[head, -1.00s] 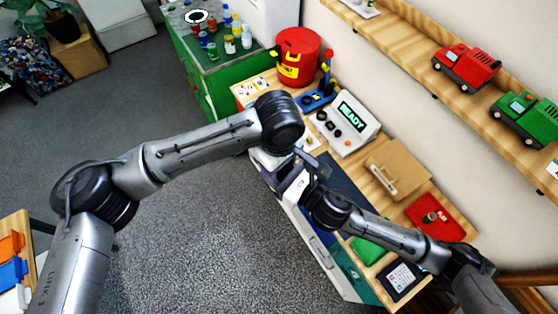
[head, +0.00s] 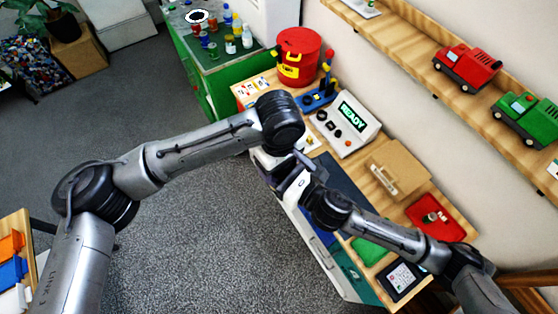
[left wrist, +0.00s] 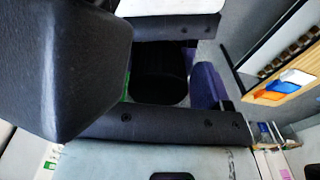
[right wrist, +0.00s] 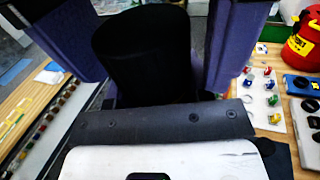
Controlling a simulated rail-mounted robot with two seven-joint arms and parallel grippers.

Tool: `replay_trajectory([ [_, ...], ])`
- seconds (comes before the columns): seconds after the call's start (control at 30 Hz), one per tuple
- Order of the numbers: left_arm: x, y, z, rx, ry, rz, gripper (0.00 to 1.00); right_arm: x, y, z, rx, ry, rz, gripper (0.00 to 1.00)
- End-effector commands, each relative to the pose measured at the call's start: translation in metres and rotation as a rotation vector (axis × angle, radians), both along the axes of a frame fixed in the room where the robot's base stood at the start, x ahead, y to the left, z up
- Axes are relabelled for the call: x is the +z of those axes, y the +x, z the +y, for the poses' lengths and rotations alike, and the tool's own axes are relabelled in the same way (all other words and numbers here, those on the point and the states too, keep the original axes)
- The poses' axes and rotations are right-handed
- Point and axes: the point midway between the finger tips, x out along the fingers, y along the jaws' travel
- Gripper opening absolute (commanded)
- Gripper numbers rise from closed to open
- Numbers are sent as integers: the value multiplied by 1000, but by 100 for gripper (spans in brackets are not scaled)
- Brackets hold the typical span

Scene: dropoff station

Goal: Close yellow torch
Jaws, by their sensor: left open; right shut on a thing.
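A black cylinder (right wrist: 140,55) stands between the purple fingers of my right gripper (right wrist: 152,42) in the right wrist view, and the gripper is shut on it. No yellow surface shows on it, so I cannot confirm that it is the yellow torch. In the left wrist view, a dark rounded body (left wrist: 158,75) shows in front of my left gripper (left wrist: 168,62), which is open. A large dark part hides much of that view at the left. In the head view both hands are close together at the bench's front edge, and my arms hide what is between them.
The bench holds a red bin (head: 297,54), a console reading READY (head: 346,122), a tan box (head: 398,172), a red tray (head: 450,232) and a tablet (head: 401,278). A shelf with a red truck (head: 466,66) and a green truck (head: 526,116) runs above.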

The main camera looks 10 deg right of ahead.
Motion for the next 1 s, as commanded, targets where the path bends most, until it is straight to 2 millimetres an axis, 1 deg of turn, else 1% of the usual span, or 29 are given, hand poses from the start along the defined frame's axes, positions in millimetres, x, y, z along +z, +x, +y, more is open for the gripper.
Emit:
replay_trajectory([
  [0.17,14,-1,-3,-4,-8,-2,76,1,-1,2,4,3,0,0],
  [0.4,41,0,-2,-3,-6,-2,76,1,0,1,2,2,-1,0],
  [0.5,45,0,-1,-2,-5,-1,76,1,0,1,2,2,-1,0],
  [0.67,45,0,-1,-2,-4,-1,76,1,0,1,2,2,-1,0],
  [0.77,46,0,-1,3,-4,-2,71,1,0,1,2,2,-1,0],
  [0.87,53,1,-1,52,-3,-4,71,1,0,1,2,1,-2,0],
  [1.0,67,1,-1,168,-2,-6,71,1,0,1,1,1,-2,0],
])
